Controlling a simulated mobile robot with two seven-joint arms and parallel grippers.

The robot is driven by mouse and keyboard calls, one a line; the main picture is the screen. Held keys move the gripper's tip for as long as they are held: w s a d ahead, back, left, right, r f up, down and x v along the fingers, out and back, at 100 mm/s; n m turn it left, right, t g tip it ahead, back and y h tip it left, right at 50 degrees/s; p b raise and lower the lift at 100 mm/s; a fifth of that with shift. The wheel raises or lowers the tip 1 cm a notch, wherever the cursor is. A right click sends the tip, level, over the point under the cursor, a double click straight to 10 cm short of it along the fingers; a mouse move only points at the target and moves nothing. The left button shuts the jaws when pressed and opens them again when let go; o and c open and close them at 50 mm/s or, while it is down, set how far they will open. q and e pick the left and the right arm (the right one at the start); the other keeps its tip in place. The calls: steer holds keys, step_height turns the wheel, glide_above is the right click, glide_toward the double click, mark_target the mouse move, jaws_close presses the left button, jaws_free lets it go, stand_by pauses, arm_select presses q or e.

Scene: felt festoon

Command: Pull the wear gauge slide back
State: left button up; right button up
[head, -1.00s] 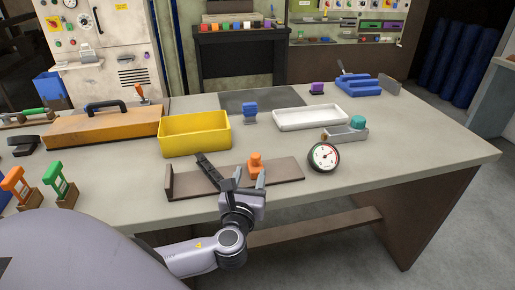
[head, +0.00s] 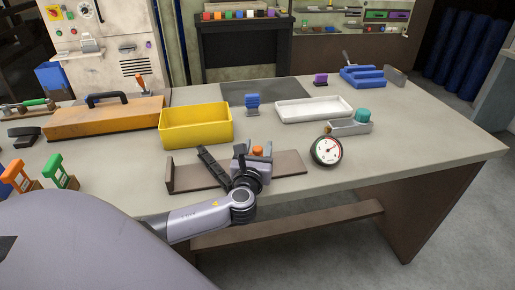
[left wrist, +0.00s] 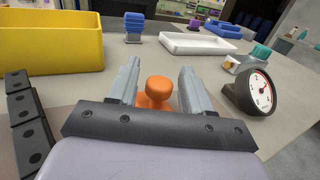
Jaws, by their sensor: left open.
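The wear gauge is a brown base plate (head: 290,163) near the table's front edge, with a raised end at its left and a black segmented strip (head: 212,167). The strip also shows at the left of the left wrist view (left wrist: 25,120). An orange knob (left wrist: 156,92) stands on the gauge; only its top shows in the head view (head: 258,151). My left gripper (left wrist: 160,80) is open, with one finger on each side of the knob. In the left wrist view a gap shows beside the knob. The knob's lower part is hidden by the gripper. My right gripper is not in view.
A round dial gauge (head: 326,151) stands close to the right of the plate. A yellow bin (head: 195,138) is behind it. A white tray (head: 313,118), a blue block (head: 252,105) and a grey holder with a teal knob (head: 362,116) stand farther back. The table's right front is clear.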

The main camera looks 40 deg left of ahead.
arm_select(q)
jaws_close()
steer(key=shift+w+d+r, duration=0.1)
steer(key=shift+w+d, duration=2)
steer(key=shift+w, duration=0.25)
jaws_free()
steer(key=shift+w, duration=0.15)
steer(key=shift+d, duration=0.1)
steer(key=shift+v, duration=3.6)
